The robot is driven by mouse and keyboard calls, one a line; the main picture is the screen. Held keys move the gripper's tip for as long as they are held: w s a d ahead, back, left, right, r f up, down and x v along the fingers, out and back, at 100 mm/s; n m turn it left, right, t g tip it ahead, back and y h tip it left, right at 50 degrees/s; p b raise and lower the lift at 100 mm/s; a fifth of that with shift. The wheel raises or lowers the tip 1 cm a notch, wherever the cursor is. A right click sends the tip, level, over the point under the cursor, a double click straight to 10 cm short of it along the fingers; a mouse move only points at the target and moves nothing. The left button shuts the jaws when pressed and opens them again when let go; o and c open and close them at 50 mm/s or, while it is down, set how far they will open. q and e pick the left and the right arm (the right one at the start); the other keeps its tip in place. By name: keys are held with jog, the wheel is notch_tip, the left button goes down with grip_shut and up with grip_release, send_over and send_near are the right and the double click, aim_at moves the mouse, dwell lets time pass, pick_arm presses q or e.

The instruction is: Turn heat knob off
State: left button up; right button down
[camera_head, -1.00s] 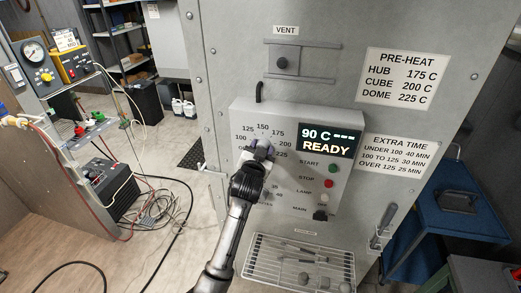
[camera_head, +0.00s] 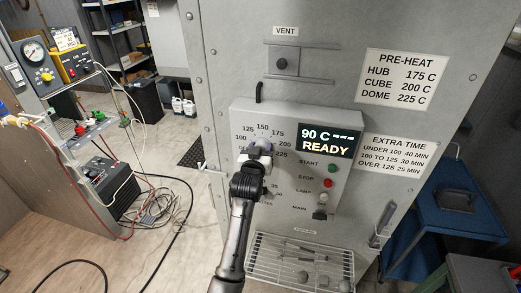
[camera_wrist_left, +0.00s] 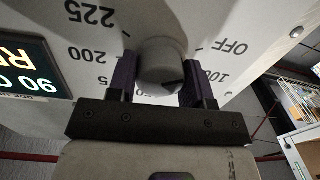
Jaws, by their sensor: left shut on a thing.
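The heat knob (camera_wrist_left: 162,68) is a grey round knob between the two dark fingers of my left gripper (camera_wrist_left: 160,82) in the left wrist view. A dark wedge shows on the lower right of the knob; I cannot tell for certain that it is its pointer. The dial print around it shows upside down, with OFF to the right and 200 and 225 to the left. In the head view my left gripper (camera_head: 260,151) covers most of the knob on the control panel (camera_head: 346,172). The display (camera_head: 329,141) reads 90 C and READY.
START (camera_head: 332,168), STOP (camera_head: 329,183), LAMP and MAIN controls line the panel's right side. A VENT slide (camera_head: 282,64) is above. A wire rack (camera_head: 262,262) sits below. A blue cart (camera_head: 462,222) stands right; cables (camera_head: 165,205) lie on the floor left.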

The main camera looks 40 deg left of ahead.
pick_arm(q)
jog(key=shift+f, duration=0.4)
jog(key=o, duration=0.9)
jog(key=shift+r, duration=0.3)
jog(key=shift+o, duration=0.2)
jog(key=b+v, duration=0.2)
jog(key=v, duration=1.1)
jog(key=shift+s+d, duration=0.2)
jog(key=shift+s, duration=0.15)
